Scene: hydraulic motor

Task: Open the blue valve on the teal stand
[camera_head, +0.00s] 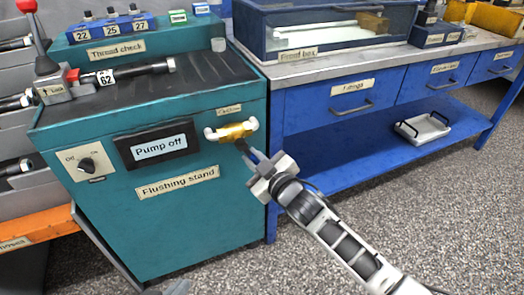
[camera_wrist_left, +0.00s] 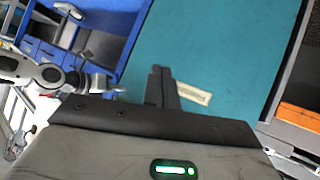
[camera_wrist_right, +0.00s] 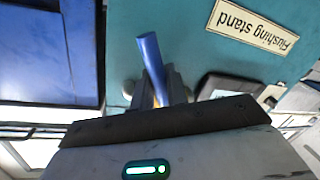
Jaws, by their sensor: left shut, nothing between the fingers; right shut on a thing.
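The teal flushing stand (camera_head: 165,235) has a valve (camera_head: 236,131) with a yellow body and white pipe ends at its right front, under a small label. In the right wrist view its blue lever (camera_wrist_right: 150,54) runs between the fingers of my right gripper (camera_wrist_right: 168,88). That gripper (camera_head: 256,160) is shut on the lever, which slants down and right from the valve in the head view. The fingers partly hide the lever. My left gripper (camera_wrist_left: 161,87) is shut and empty, low in front of the stand.
A display (camera_head: 160,147) on the stand reads "Pump off", with a rotary knob (camera_head: 88,164) to its left. A black hose (camera_head: 130,73) tagged 62 lies on top. A blue workbench (camera_head: 340,101) stands close on the right, with a tray (camera_head: 422,127) on its lower shelf.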

